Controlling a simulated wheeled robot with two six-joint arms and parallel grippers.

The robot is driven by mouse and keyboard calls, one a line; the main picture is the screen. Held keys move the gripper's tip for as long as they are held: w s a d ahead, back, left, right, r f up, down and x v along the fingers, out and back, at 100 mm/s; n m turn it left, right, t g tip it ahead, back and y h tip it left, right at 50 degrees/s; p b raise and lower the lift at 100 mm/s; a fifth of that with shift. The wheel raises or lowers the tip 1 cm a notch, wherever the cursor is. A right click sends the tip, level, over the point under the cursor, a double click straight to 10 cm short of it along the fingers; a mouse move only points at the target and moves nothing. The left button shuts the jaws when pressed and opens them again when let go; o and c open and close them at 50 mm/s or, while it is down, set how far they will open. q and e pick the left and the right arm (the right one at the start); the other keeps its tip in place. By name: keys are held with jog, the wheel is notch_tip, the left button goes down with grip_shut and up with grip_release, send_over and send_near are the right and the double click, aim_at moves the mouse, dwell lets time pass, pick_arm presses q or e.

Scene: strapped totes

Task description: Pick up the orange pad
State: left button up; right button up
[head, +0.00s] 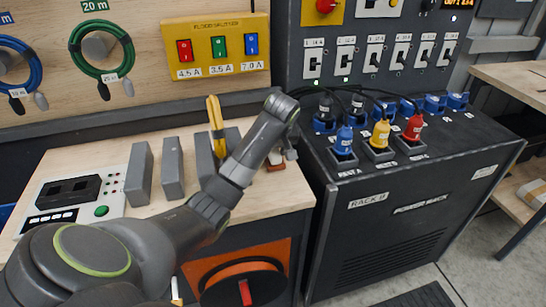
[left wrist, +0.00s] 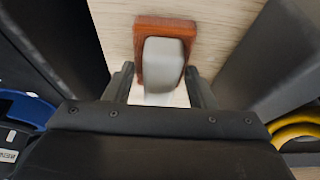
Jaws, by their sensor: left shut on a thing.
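The orange pad (left wrist: 166,25) is a small reddish-orange block with a pale grey, blurred piece on its face. It sits between the two fingers of my left gripper (left wrist: 160,88) in the left wrist view. In the head view a bit of the pad (head: 275,166) shows under my left gripper (head: 283,152), at the right end of the wooden bench. My left gripper is shut on the pad. The arm hides part of it, and I cannot tell whether it touches the bench top.
Several dark grey upright blocks (head: 173,168) stand on the wooden bench (head: 150,208), left of the gripper. The black rack (head: 405,215) with blue, yellow and red plugs stands close on the right. A white panel (head: 75,196) lies at left.

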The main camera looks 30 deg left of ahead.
pick_arm(q)
notch_tip(320, 180, up, 6)
jog(key=shift+w+f+p, duration=0.1)
jog(key=shift+f+p, duration=0.15)
jog(key=shift+p, duration=0.2)
notch_tip(320, 180, up, 3)
jog(key=p, duration=0.3)
jog(key=shift+r+p, duration=0.75)
jog(key=shift+p, duration=0.1)
